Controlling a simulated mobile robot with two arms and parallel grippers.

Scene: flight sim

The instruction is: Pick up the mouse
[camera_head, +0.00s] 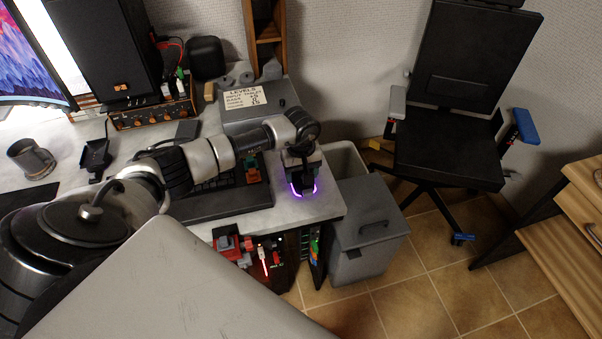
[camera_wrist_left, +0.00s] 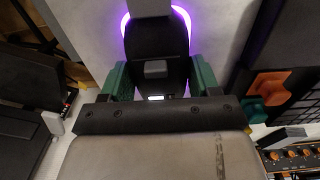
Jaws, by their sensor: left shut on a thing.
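The black mouse with a glowing purple rim (camera_head: 302,190) is at the right end of the desk in the head view. In the left wrist view the mouse (camera_wrist_left: 156,42) is at the top middle, with the purple glow around it. My left gripper (camera_head: 302,172) is over the mouse and shut on it, one green finger on each side of it in the wrist view (camera_wrist_left: 157,75). The gripper hides part of the mouse in the head view. I cannot tell whether the mouse touches the desk. My right gripper is in neither view.
A black keyboard (camera_head: 222,200) lies just left of the mouse on the desk (camera_head: 325,207). A grey box with a label (camera_head: 262,105) stands behind. A grey bin (camera_head: 368,228) is right of the desk, beside an office chair (camera_head: 448,150). A mug (camera_head: 32,160) stands far left.

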